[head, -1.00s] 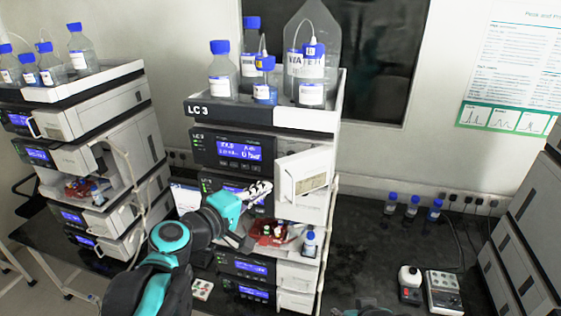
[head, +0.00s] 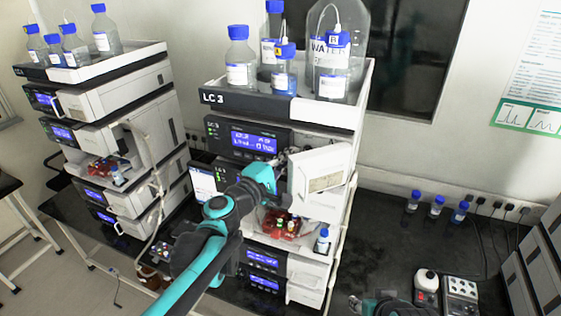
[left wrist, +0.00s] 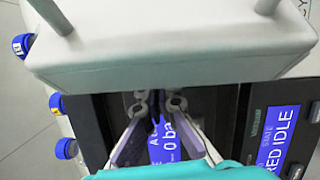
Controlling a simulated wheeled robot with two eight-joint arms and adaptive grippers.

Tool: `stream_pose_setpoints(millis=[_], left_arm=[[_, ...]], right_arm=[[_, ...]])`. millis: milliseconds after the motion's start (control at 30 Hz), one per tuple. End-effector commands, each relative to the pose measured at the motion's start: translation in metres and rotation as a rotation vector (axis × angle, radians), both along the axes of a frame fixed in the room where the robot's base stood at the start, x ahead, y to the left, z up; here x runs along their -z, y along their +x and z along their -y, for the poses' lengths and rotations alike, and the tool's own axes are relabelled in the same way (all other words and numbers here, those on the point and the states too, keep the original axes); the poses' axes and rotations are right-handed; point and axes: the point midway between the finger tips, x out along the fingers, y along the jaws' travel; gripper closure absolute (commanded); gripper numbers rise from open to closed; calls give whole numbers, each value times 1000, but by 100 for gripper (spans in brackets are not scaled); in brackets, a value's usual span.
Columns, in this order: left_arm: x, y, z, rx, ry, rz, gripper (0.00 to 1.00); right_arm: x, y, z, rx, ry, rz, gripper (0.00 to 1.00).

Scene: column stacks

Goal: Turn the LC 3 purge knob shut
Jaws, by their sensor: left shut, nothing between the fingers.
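The LC 3 stack (head: 215,97) stands in the middle of the head view, with its name on the tray's front edge. Its pump display (head: 253,141) is lit. A white panel (head: 322,182) stands out from the front, to the right of the display. I cannot make out the purge knob in either view. My left gripper (head: 277,178) is at the stack's front, just left of the white panel, its fingertips mostly hidden. In the left wrist view, the left gripper (left wrist: 160,100) is shut and empty in front of a lit display (left wrist: 168,138). My right gripper (head: 385,304) is cut off by the bottom edge.
Bottles (head: 238,60) with blue caps stand on top of the LC 3 stack. A small vial rack (head: 282,226) sits below the white panel. Another stack (head: 110,125) is at the left.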

Motion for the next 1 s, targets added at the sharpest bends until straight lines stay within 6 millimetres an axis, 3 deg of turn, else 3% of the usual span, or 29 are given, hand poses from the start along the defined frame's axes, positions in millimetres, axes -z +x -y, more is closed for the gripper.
stream_pose_setpoints(millis=[233, 567, 800, 1000], left_arm=[[-1, 18, 12, 0, 0, 0, 100], [0, 19, 12, 0, 1, 1, 100], [-4, 16, 22, 2, 139, 45, 100], [-4, 16, 23, 4, 144, 47, 100]], right_arm=[[-4, 0, 0, 0, 0, 0, 60], [-4, 0, 0, 0, 0, 0, 60], [-2, 0, 0, 0, 0, 0, 60], [-3, 0, 0, 0, 0, 0, 60]])
